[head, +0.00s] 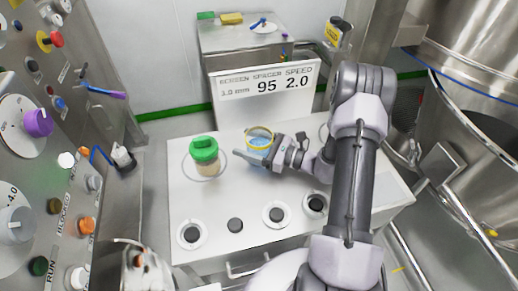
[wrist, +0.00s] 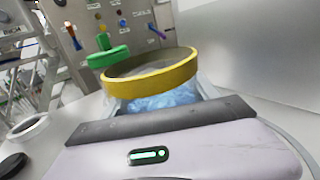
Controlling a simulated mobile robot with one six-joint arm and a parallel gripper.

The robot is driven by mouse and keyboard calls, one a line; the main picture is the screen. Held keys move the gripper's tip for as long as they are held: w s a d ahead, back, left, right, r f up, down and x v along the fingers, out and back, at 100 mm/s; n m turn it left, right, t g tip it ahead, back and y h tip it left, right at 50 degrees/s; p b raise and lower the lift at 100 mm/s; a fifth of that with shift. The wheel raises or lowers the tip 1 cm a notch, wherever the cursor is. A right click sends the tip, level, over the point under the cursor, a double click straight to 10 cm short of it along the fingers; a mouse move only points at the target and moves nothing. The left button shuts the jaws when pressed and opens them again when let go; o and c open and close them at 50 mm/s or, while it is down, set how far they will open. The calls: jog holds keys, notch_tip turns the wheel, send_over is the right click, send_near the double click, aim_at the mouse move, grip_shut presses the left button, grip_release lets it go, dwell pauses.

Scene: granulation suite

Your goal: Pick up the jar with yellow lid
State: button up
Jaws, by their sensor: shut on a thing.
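The jar with the yellow lid (head: 260,141) stands on or just above the white table, near its back edge; I cannot tell whether it touches. It has a yellow ring at the top and clear walls with blue contents. My gripper (head: 258,157) reaches in from the right and is shut on the jar below the yellow ring. In the wrist view, the jar (wrist: 160,100) is right in front of my gripper (wrist: 165,122), with its yellow rim tilted in the picture. The gripper hides the lower part of the jar.
A jar with a green lid (head: 204,150) stands close by on the left, on a round marking. Several dark round knobs or sockets line the table's front, including one dark disc (head: 235,225). A sign (head: 265,84) stands behind. A control panel (head: 45,130) fills the left side.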

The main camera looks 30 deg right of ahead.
aim_at(249, 135)
grip_shut()
jog(key=shift+r, duration=0.25)
jog(key=r, duration=0.1)
jog(key=r+p, duration=0.2)
jog(key=shift+s+d+r, duration=0.15)
jog(key=shift+s+r, duration=0.1)
jog(key=s+d+p, duration=0.2)
jog(key=s, duration=0.5)
jog(key=s+d+p, duration=0.1)
jog(key=s+d, duration=0.2)
jog(key=s, duration=0.4)
jog(key=shift+s+r+p, duration=0.35)
jog(key=shift+r+p, duration=0.05)
jog(key=shift+r, duration=0.05)
jog(key=shift+w, duration=0.1)
